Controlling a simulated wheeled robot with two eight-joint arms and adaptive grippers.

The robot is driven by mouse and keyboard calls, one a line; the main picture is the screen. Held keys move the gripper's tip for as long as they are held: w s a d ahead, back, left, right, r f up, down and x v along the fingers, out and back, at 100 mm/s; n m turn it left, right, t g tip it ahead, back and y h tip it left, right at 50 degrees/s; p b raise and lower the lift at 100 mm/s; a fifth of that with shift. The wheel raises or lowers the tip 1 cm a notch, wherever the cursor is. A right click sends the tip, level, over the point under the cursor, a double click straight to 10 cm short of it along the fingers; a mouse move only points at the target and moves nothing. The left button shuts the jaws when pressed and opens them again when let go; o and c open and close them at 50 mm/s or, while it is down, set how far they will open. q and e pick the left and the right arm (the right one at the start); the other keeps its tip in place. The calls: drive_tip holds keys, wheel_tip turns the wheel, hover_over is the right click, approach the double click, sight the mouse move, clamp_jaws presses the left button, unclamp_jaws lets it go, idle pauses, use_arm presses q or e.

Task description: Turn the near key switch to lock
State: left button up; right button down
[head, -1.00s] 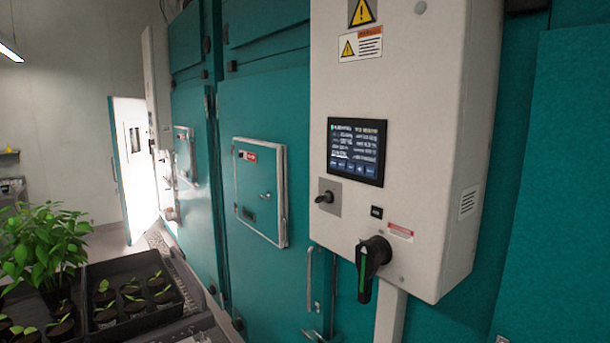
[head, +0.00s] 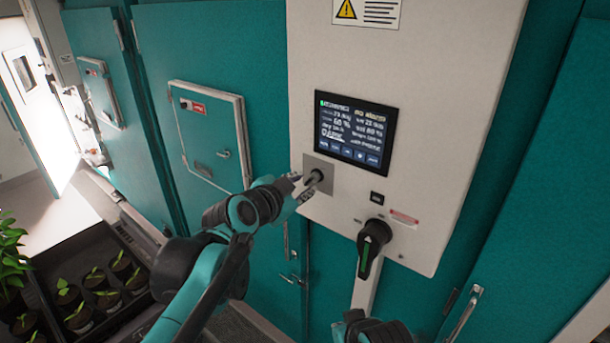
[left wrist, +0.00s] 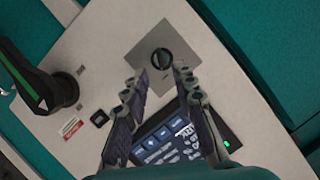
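The near key switch (head: 317,177) is a small black knob on a square grey plate on the white control box (head: 440,150). It also shows near the top middle of the left wrist view (left wrist: 160,59). My left gripper (head: 300,188) is at the plate, its fingers pointing at the knob. In the left wrist view, its two fingers (left wrist: 159,76) are spread, one toward each side of the knob, with no visible contact. Part of the plate is hidden behind the gripper in the head view. My right gripper cannot be made out.
A black rotary handle with a green stripe (head: 371,250) sticks out below right of the switch. A lit screen (head: 354,130) is just above it. Teal chamber doors (head: 160,60) stand to the left. A dark tray of seedlings (head: 130,305) is at lower left.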

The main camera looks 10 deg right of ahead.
sight(307, 181)
use_arm(q)
drive_tip(key=x, duration=0.4)
drive_tip(key=shift+w+a, duration=0.1)
drive_tip(key=shift+w, duration=0.1)
drive_tip(key=shift+w+d+f, duration=0.15)
drive_tip(key=shift+w+d, duration=0.05)
drive_tip(key=shift+c, duration=0.3)
clamp_jaws()
